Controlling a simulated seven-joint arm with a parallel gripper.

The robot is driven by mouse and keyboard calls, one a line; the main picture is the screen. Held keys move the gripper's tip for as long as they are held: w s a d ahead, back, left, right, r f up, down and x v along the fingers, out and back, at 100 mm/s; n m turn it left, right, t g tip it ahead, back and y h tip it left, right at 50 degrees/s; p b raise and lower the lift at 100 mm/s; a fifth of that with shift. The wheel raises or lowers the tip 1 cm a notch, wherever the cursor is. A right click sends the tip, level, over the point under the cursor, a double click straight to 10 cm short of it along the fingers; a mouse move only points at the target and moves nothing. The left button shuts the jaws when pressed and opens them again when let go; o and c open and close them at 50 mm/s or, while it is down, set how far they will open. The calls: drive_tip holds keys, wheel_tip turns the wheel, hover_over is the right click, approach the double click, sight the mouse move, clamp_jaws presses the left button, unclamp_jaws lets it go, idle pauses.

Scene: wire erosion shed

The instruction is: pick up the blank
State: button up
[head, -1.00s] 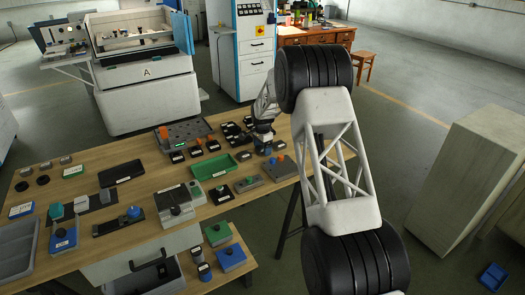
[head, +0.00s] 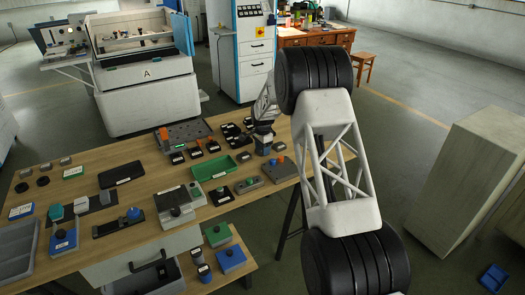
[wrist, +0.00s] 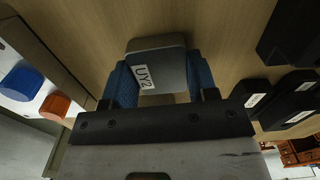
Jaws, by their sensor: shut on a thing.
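The blank, a grey block (wrist: 172,63) with a white label reading UY2, sits between the blue-padded fingers of my gripper (wrist: 160,80) in the wrist view. The pads press on its left and right sides, so my gripper is shut on it. In the head view my gripper (head: 263,143) is over the back right part of the wooden bench (head: 150,188), just right of a row of black blocks. The blank is hard to make out there. I cannot tell how far its underside is from the bench top.
Labelled black blocks (wrist: 303,87) stand close on the right in the wrist view. A pale fixture with a blue knob (wrist: 20,82) and an orange knob (wrist: 56,106) is at left. In the head view a green tray (head: 214,179) and a grey fixture (head: 281,172) are close by.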

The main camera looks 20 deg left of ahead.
drive_tip(key=shift+r, duration=0.15)
wheel_tip(320, 180, up, 10)
idle(0.7)
drive_tip(key=shift+d, duration=0.1)
idle(0.6)
hover_over(286, 173)
drive_tip(key=shift+w+d+f+m, duration=0.15)
drive_tip(key=shift+f+m, duration=0.25)
drive_tip(key=shift+f, duration=0.4)
drive_tip(key=shift+f, duration=0.15)
idle(0.5)
drive_tip(key=shift+f, duration=2)
drive_tip(key=shift+f, duration=0.8)
idle(0.7)
